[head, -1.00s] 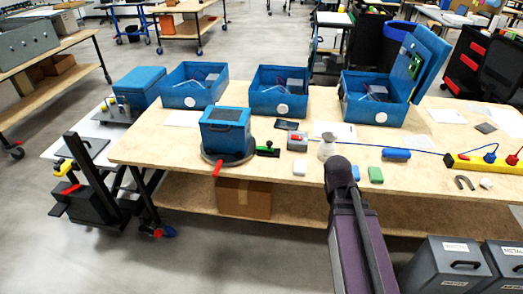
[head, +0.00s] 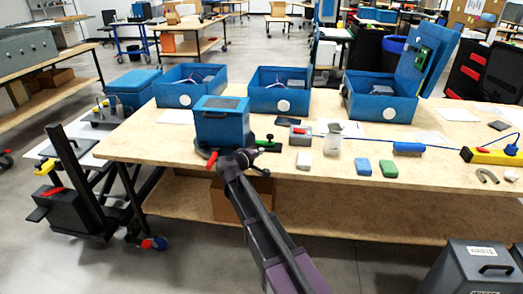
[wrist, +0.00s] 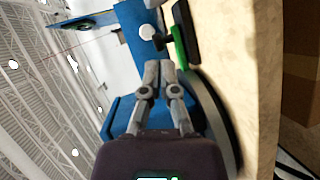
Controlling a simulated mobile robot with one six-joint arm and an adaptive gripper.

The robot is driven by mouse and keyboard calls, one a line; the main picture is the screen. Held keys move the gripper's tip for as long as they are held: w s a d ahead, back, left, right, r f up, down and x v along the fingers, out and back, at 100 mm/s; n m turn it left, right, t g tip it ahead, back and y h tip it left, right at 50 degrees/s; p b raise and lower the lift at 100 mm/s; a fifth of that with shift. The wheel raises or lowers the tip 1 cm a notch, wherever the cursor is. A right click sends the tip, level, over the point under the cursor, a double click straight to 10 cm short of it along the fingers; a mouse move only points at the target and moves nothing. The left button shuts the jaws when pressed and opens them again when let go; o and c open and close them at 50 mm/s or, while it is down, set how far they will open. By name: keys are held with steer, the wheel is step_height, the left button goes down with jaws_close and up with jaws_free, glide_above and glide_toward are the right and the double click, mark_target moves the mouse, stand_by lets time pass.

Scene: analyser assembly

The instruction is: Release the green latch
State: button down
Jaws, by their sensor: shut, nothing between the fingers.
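The green latch (head: 268,145) is a small green piece with a black part, low at the right side of the blue box (head: 221,125) on the round base. It also shows in the wrist view (wrist: 180,46), beside a black block. My gripper (wrist: 159,70) is shut and empty, with its fingertips just short of the green piece and apart from it in the picture. In the head view my arm reaches up to the front of the blue box and hides part of the base. Whether the fingertips touch anything cannot be told.
A red handle (head: 212,159) sticks out at the base's front left. A grey box with a red part (head: 300,135), a glass jar (head: 333,143) and blue and green blocks stand to the right. Open blue boxes (head: 280,92) line the table's back.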

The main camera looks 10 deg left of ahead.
steer(key=a, duration=0.2)
steer(key=a+n+t+b, duration=0.1)
steer(key=a, duration=0.1)
steer(key=w+a+n+t+y, duration=0.1)
steer(key=a, duration=0.1)
steer(key=shift+a+f+b, duration=0.15)
steer(key=shift+a+b, duration=0.15)
steer(key=shift+a, duration=0.45)
steer(key=shift+r, duration=0.2)
steer(key=shift+d, duration=0.1)
steer(key=b+x, duration=0.1)
steer(key=x, duration=0.9)
steer(key=shift+w+d+f, duration=0.1)
steer(key=shift+w+d, duration=0.2)
steer(key=shift+d, duration=0.3)
steer(key=shift+w+d+f, duration=0.1)
steer(key=shift+w+d, duration=0.2)
steer(key=shift+d, duration=0.25)
steer(key=shift+w+d, duration=0.25)
steer(key=shift+d, duration=0.25)
